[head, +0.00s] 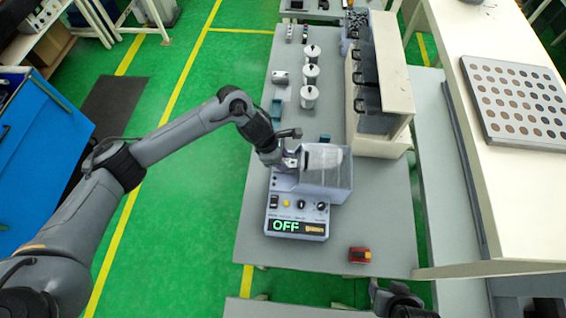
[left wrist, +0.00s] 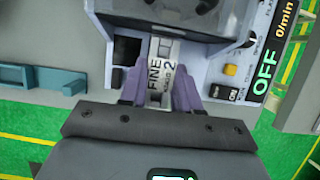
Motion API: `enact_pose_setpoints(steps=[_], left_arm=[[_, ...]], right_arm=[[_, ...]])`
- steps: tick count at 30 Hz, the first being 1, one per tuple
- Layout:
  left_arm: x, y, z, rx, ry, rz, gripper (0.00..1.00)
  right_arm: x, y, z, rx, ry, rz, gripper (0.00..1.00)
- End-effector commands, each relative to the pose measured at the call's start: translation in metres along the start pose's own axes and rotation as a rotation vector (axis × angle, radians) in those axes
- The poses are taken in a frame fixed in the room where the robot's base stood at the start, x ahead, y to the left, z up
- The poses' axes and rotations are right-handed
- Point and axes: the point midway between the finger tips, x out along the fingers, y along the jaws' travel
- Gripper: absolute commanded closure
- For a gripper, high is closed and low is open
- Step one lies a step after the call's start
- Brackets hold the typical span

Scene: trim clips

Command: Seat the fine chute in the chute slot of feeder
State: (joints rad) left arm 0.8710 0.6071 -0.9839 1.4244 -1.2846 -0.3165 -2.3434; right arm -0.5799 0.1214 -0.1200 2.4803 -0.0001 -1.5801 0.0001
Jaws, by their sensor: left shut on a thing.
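The feeder (head: 296,206) stands on the grey table with its display reading OFF and a clear cover (head: 334,168) behind its panel. My left gripper (head: 288,160) is at the feeder's left side. In the left wrist view, its purple fingers (left wrist: 160,92) are shut on the fine chute (left wrist: 163,62), a pale channel marked FINE and 2. The chute's far end reaches the feeder body (left wrist: 245,75), at the slot area under the dark hopper edge. I cannot tell how deep it sits. A dark part of my right arm (head: 396,298) shows at the bottom edge; its fingers are unclear.
White lidded canisters (head: 310,74) and small teal holders (head: 276,108) stand farther back on the table. A cream cabinet (head: 388,90) is at the right.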

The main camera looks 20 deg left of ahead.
Motion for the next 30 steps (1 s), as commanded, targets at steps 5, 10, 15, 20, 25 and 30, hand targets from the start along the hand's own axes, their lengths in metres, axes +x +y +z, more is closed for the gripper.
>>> enact_pose_setpoints(steps=[5, 10, 15, 20, 25, 30], left_arm=[[0.02, -0.001, -0.008, -0.001, -0.001, -0.002, 1.0], [0.024, 0.0, -0.01, 0.0, -0.001, 0.0, 1.0], [0.024, 0.0, -0.01, 0.0, -0.001, 0.0, 1.0], [0.028, 0.0, -0.011, 0.0, -0.001, 0.0, 1.0], [0.026, 0.0, -0.011, 0.0, 0.0, -0.001, 0.45], [0.026, 0.0, -0.011, 0.0, 0.0, -0.001, 0.43]], right_arm=[[-0.002, 0.0, -0.001, -0.001, 0.0, 0.0, 0.48], [-0.002, 0.0, -0.001, 0.0, 0.0, 0.0, 0.48], [-0.002, 0.0, -0.001, 0.0, 0.0, 0.0, 0.48], [0.003, 0.0, 0.001, 0.0, 0.0, 0.0, 0.48], [0.002, 0.0, 0.001, 0.0, -0.001, 0.0, 0.48], [0.002, 0.0, 0.001, 0.0, -0.001, 0.0, 0.48]])
